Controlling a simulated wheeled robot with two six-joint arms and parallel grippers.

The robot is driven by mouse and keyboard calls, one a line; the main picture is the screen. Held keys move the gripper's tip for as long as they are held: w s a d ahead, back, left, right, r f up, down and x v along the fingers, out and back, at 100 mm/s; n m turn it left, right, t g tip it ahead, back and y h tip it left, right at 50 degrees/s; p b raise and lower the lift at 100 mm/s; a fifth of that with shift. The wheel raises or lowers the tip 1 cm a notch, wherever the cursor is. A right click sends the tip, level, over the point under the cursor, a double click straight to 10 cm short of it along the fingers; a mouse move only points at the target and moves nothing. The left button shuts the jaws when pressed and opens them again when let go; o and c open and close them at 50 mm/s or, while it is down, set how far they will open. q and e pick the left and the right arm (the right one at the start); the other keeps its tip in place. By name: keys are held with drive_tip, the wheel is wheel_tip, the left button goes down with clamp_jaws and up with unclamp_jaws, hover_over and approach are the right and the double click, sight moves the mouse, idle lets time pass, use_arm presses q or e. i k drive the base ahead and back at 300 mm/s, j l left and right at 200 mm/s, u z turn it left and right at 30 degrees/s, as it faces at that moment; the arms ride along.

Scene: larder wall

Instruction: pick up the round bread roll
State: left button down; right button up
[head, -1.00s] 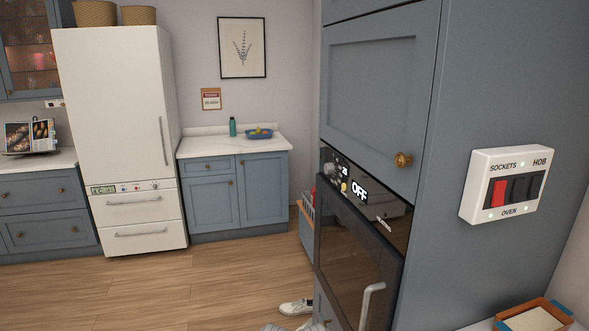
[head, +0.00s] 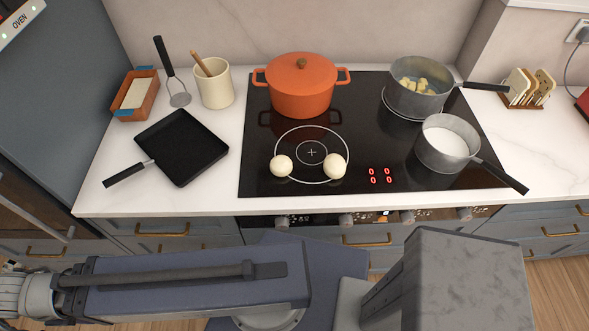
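No browned bread roll can be made out in the head view. Two pale, round, ball-like things lie apart on the black hob near its front edge: the left ball (head: 281,166) and the right ball (head: 335,166). Both are at the rim of a white cooking-zone ring. I cannot tell whether either is the round bread roll. Links of my arms cross the bottom of the view, below the counter edge. Neither gripper shows.
An orange lidded pot (head: 302,86), a pan with yellow pieces (head: 418,90) and a pan of white liquid (head: 448,143) stand on the hob (head: 262,181). Left are a square pan (head: 181,147), utensil crock (head: 215,88) and orange tin (head: 135,95). Bread slices fill a rack (head: 527,88).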

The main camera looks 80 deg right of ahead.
sight(281, 164)
drive_tip(key=k+j+z, duration=0.1)
drive_tip(key=k, duration=0.55)
drive_tip(key=z, duration=1.9)
drive_tip(key=k+j+u, duration=0.1)
drive_tip(key=k+j, duration=0.35)
drive_tip(key=k, duration=0.15)
drive_tip(key=i+l, duration=0.15)
drive_tip(key=l, duration=0.15)
drive_tip(key=i+l, duration=0.15)
drive_tip(key=l, duration=0.15)
